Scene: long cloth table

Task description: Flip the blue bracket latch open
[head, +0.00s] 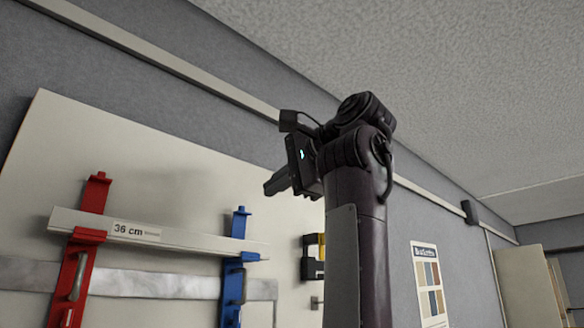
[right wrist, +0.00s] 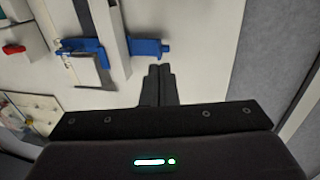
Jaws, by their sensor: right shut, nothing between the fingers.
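The blue bracket (head: 232,290) is mounted upright on the cream wall panel, with its top end above a white board labelled 36 cm (head: 185,238). A narrow piece, perhaps its latch, shows on its lower part; its position is unclear. In the right wrist view the blue bracket (right wrist: 148,47) lies sideways just beyond the fingers, with a thin grey flap (right wrist: 85,72) at its left part. My right gripper (head: 268,187) is shut and empty, above and right of the bracket's top in the head view. The fingers (right wrist: 158,72) look apart from it. My left gripper is not in view.
A red bracket (head: 72,285) with a metal piece holds the board's left part. A marbled grey strip (head: 190,283) runs below the board. A yellow and black item (head: 308,268) is on the panel to the right, close to my right arm. A colour chart (head: 430,285) hangs farther right.

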